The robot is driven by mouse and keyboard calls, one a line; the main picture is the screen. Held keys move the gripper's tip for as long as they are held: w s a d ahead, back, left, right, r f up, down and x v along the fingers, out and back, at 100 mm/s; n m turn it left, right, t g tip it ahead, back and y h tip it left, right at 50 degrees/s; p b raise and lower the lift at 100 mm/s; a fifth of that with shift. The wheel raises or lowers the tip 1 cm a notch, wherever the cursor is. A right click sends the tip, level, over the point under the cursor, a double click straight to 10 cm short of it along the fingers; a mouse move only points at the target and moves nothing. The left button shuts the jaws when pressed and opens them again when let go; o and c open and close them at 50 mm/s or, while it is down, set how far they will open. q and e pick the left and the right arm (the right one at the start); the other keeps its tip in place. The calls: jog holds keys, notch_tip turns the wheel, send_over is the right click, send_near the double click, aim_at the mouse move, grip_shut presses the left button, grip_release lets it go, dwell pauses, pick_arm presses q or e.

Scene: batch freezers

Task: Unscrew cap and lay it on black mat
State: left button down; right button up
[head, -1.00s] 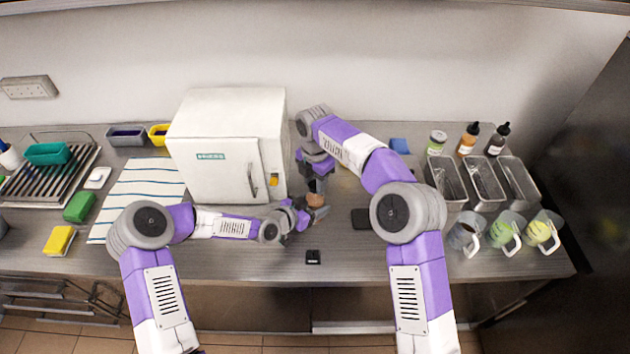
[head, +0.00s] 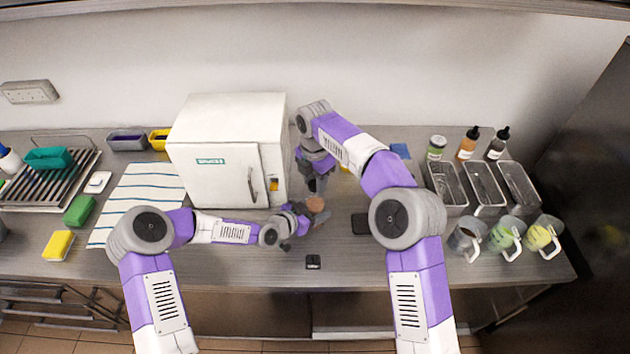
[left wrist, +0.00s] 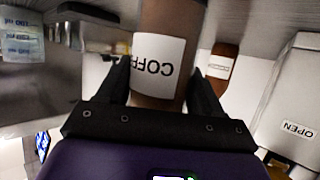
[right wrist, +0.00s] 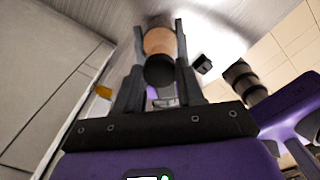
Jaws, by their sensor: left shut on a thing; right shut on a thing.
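A brown bottle with a white coffee label (left wrist: 160,65) stands between the fingers of my left gripper (left wrist: 165,85), which is shut on it. In the head view the bottle shows as a tan round part (head: 316,204) in front of the white machine, beside my left gripper (head: 300,216). My right gripper (head: 318,184) is just above it. In the right wrist view a dark round cap (right wrist: 159,72) lies between the right fingers, with the tan part (right wrist: 159,40) beyond it. Whether cap and bottle touch is unclear. A black mat (head: 360,222) lies partly hidden by my right arm.
A small black item (head: 313,260) lies near the front edge. The white machine (head: 215,170) stands close behind the grippers. Metal containers (head: 446,185) and measuring jugs (head: 505,235) stand at the right. The front middle counter is mostly clear.

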aim_at(315, 184)
jog(key=shift+r, duration=1.85)
pick_arm(q)
jog(key=shift+c, duration=0.4)
grip_release()
